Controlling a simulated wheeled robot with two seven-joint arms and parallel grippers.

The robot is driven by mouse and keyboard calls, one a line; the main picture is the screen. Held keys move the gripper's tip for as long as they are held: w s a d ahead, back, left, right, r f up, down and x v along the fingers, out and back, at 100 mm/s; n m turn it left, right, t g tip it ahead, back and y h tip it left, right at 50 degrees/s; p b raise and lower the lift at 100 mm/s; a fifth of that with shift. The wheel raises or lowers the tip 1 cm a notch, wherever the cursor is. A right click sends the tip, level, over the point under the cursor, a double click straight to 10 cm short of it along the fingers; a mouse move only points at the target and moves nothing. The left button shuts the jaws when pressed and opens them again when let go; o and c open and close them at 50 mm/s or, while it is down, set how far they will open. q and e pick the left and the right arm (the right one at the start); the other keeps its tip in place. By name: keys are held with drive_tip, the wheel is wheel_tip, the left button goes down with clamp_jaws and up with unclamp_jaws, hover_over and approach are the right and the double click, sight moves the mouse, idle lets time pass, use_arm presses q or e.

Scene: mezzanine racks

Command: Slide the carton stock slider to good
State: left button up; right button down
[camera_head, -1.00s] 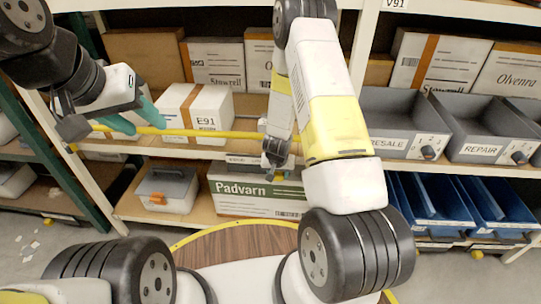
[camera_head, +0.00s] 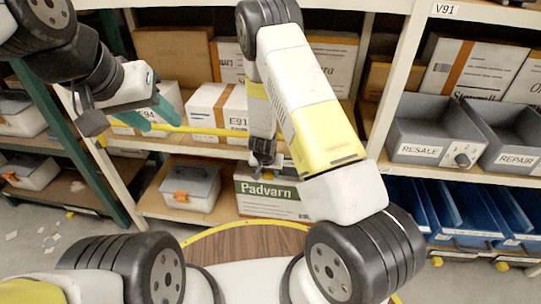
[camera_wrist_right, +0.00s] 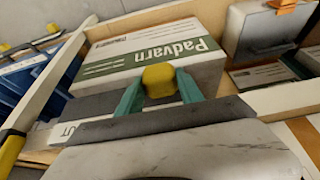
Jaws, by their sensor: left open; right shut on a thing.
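The carton stock slider's yellow knob (camera_wrist_right: 159,80) stands between the teal fingertips of my right gripper (camera_wrist_right: 158,92) in the right wrist view, and the gripper is shut on it. A dark strip (camera_wrist_right: 88,105) runs beside the knob, with a partly hidden label reading "UT" (camera_wrist_right: 67,132) to the left. The "good" mark is not visible. In the head view my right gripper (camera_head: 264,158) is at the shelf edge, above the Padvarn carton (camera_head: 270,190). My left gripper (camera_head: 158,116) is open, teal-fingered and by the yellow rail at left.
A yellow rail (camera_head: 205,131) runs along the middle shelf edge. White E91 carton (camera_head: 205,105) stands behind it. A grey toolbox (camera_head: 190,187) sits left of the Padvarn carton. Grey RESALE bin (camera_head: 430,130) and blue bins (camera_head: 470,212) are at right.

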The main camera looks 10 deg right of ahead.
drive_tip(key=shift+w+a, duration=0.15)
drive_tip(key=shift+a, duration=0.4)
drive_tip(key=c, duration=0.8)
unclamp_jaws()
drive_tip(key=shift+a, duration=0.15)
drive_tip(key=shift+o, duration=0.2)
drive_tip(key=shift+r, duration=0.4)
drive_tip(key=v, duration=0.7)
